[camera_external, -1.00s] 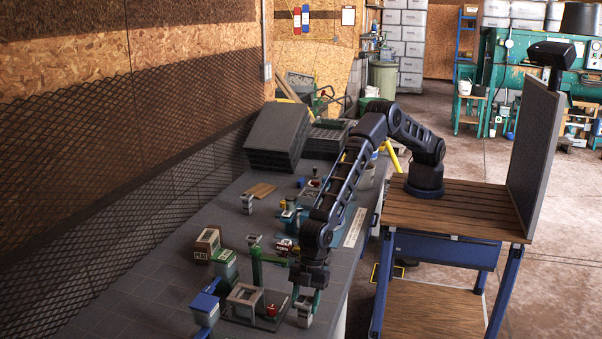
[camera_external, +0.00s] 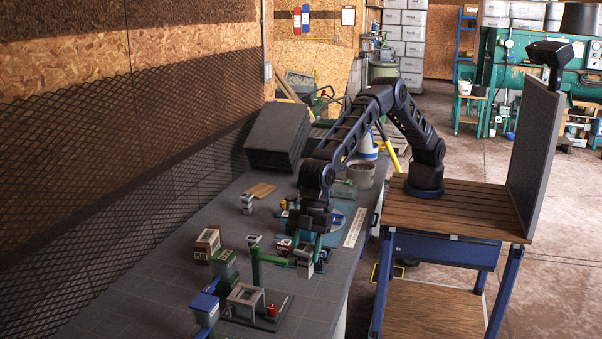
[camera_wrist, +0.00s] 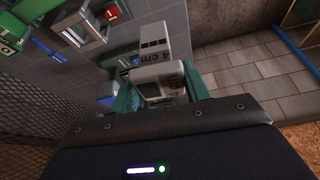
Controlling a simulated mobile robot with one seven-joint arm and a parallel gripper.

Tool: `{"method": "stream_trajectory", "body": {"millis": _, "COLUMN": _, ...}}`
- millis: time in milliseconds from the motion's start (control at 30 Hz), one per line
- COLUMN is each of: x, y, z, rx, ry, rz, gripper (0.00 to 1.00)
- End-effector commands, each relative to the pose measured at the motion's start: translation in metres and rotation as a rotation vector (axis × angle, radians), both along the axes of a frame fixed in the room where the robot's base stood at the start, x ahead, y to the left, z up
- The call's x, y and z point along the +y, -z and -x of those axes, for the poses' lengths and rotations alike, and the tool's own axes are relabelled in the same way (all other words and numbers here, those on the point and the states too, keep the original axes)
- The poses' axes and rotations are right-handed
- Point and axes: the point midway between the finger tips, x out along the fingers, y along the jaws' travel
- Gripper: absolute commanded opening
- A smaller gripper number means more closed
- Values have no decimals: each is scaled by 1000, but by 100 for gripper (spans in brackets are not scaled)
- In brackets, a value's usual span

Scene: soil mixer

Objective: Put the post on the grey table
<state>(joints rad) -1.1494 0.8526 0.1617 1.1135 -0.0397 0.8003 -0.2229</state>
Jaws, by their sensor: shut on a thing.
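My gripper (camera_external: 311,254) is shut on a pale grey block-like post (camera_external: 304,267) and holds it over the right side of the grey table (camera_external: 160,285). In the wrist view the post (camera_wrist: 158,72) has dark markings and a "4 cm" label. It sits between my green fingertips (camera_wrist: 160,90), and its lower part is hidden by the gripper body. In the external view my arm and fingers partly cover it. I cannot tell the exact gap between the post and the table.
A green stand (camera_external: 257,266) and a base with a pale frame (camera_external: 243,299) are left of my gripper. The table's left-front area is clear.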

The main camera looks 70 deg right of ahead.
Motion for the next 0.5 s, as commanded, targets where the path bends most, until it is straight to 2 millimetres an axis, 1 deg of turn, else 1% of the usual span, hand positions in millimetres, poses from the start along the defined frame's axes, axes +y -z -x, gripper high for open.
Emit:
{"method": "stream_trajectory", "body": {"millis": 267, "x": 0, "y": -7, "z": 0, "rx": 0, "ry": 0, "rz": -2, "gripper": 24}}
{"method": "stream_trajectory", "body": {"millis": 367, "x": 1, "y": -19, "z": 0, "rx": -1, "ry": 0, "rz": -3, "gripper": 24}}
{"method": "stream_trajectory", "body": {"millis": 500, "x": 0, "y": -44, "z": 0, "rx": -1, "ry": 0, "rz": -4, "gripper": 24}}
